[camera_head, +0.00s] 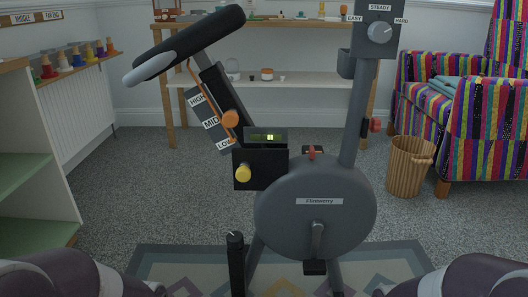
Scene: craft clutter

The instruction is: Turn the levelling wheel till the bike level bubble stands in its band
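The grey exercise bike (316,228) stands upright on a patterned mat, its seat at the upper left. A small level window (253,137) sits on the black housing in the middle of the frame. Its bright yellow-green bubble (270,137) shows right of the window's middle; the band is too small to make out clearly. A yellow knob (243,173) is on the housing's front. A black upright post with a round cap (235,239) stands at the lower left. I cannot tell for certain which part is the levelling wheel. Neither gripper shows; only parts of my arms appear in the lower corners.
The mat (150,262) lies on grey carpet. An orange knob (229,118) sits beside the seat-height labels, and a resistance dial (380,33) is at upper right. A wicker basket (408,168) and striped armchair (487,125) stand right; a shelf unit (38,185) stands left.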

